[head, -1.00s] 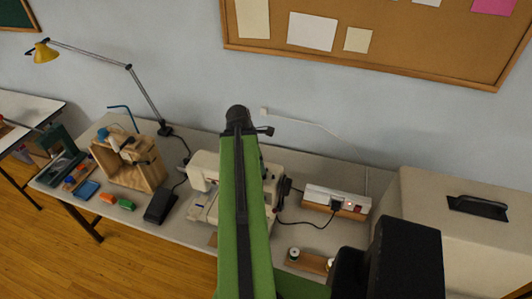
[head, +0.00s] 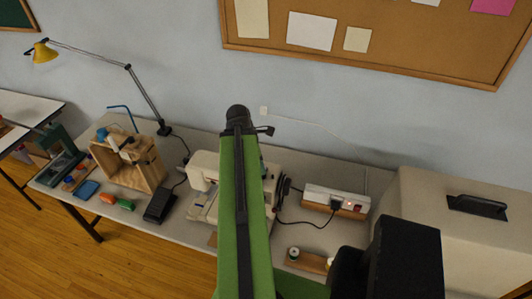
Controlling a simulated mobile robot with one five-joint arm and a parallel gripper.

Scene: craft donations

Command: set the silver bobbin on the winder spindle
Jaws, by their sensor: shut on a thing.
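The sewing machine (head: 203,165) is cream-coloured and stands on the long table, partly hidden behind my green arm. I cannot make out the winder spindle on it; my arm covers much of the machine. I cannot see the silver bobbin anywhere in the head view. My gripper is not visible; only the green arm link and its black joint show, rising through the middle of the picture in front of the machine.
A spool (head: 293,253) stands on a wooden board at the front right. A power strip (head: 337,201) with a cable lies behind it. Left of the machine are a black pedal (head: 160,206), a wooden box (head: 125,165) and a yellow lamp (head: 45,53). A large beige case (head: 440,225) stands right.

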